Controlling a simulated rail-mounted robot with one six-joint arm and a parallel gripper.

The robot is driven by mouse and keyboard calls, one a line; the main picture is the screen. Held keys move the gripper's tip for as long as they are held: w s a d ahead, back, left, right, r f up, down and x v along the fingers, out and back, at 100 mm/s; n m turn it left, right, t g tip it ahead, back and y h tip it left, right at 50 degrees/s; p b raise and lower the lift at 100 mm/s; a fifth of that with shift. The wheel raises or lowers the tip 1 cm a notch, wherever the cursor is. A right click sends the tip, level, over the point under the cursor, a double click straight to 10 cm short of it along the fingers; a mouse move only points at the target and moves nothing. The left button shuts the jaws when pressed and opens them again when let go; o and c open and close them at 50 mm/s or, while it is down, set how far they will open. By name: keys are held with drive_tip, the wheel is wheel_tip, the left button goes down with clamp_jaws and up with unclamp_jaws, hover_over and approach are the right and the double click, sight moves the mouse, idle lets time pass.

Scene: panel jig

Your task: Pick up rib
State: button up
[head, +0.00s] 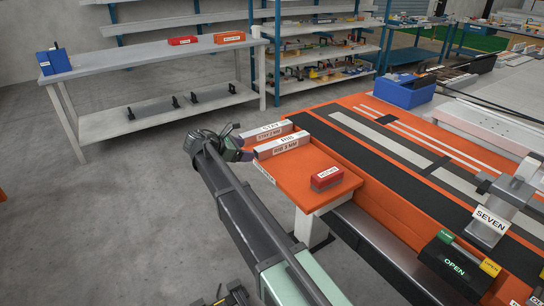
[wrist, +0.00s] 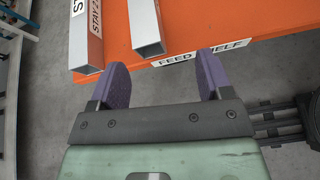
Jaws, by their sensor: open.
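The rib (head: 283,147) is a pale square-section bar with a printed label, lying on the orange feed shelf (head: 300,190). In the wrist view the hollow near end of the rib (wrist: 149,40) lies just ahead of my gripper (wrist: 163,68), in line with the gap between the two purple fingers. My gripper is open and empty. In the head view my gripper (head: 240,148) is at the shelf's left edge, beside the rib's near end, with one finger partly hidden. Whether it touches the rib cannot be told.
A similar bar marked STAY (wrist: 87,40) lies parallel, left of the rib. A red labelled block (head: 327,177) sits on the shelf's right part. The orange jig table (head: 365,200) adjoins on the right. Open floor lies left; a grey bench (head: 150,63) stands behind.

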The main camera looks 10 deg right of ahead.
sight(266, 147)
drive_tip(key=shift+n+h, duration=0.4)
drive_tip(key=shift+n, duration=0.4)
drive_tip(key=w+d, duration=0.1)
drive_tip(key=w+d+f+b, duration=0.1)
drive_tip(key=w+d+b, duration=0.1)
drive_tip(key=shift+w+d+f, duration=0.15)
drive_tip(key=shift+f, duration=0.15)
drive_tip(key=shift+w+d, duration=0.15)
drive_tip(key=shift+d, duration=0.2)
drive_tip(key=b+x, duration=0.2)
drive_tip(key=x, duration=0.3)
drive_tip(key=shift+w+d, duration=0.1)
drive_tip(key=shift+w, duration=0.05)
drive_tip(key=c, duration=1.2)
drive_tip(key=shift+r, duration=0.15)
